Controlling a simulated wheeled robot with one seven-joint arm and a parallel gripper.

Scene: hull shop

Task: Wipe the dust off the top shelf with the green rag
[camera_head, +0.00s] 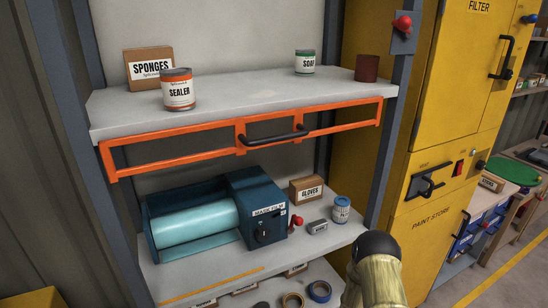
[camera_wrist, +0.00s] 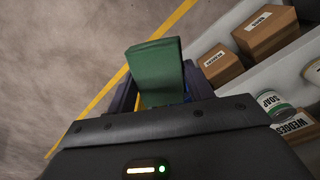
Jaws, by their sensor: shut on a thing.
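The green rag (camera_wrist: 157,75) is in my gripper (camera_wrist: 158,92), seen in the wrist view. The gripper is shut on it, and the rag stands out beyond the dark fingers. The top shelf (camera_head: 235,92) is a light grey board in the head view. A sealer tin (camera_head: 178,90), a sponges box (camera_head: 150,62), a soap tin (camera_head: 305,62) and a dark red cylinder (camera_head: 367,68) stand on it. I cannot make out distinct dust on it. My gripper and the rag are not visible in the head view.
An orange rail (camera_head: 180,151) with a black handle (camera_head: 275,139) runs below the top shelf's front. The lower shelf holds a blue roll dispenser (camera_head: 258,205), a gloves box (camera_head: 306,190) and a small jar (camera_head: 341,209). A yellow paint store cabinet (camera_head: 425,205) stands to the right.

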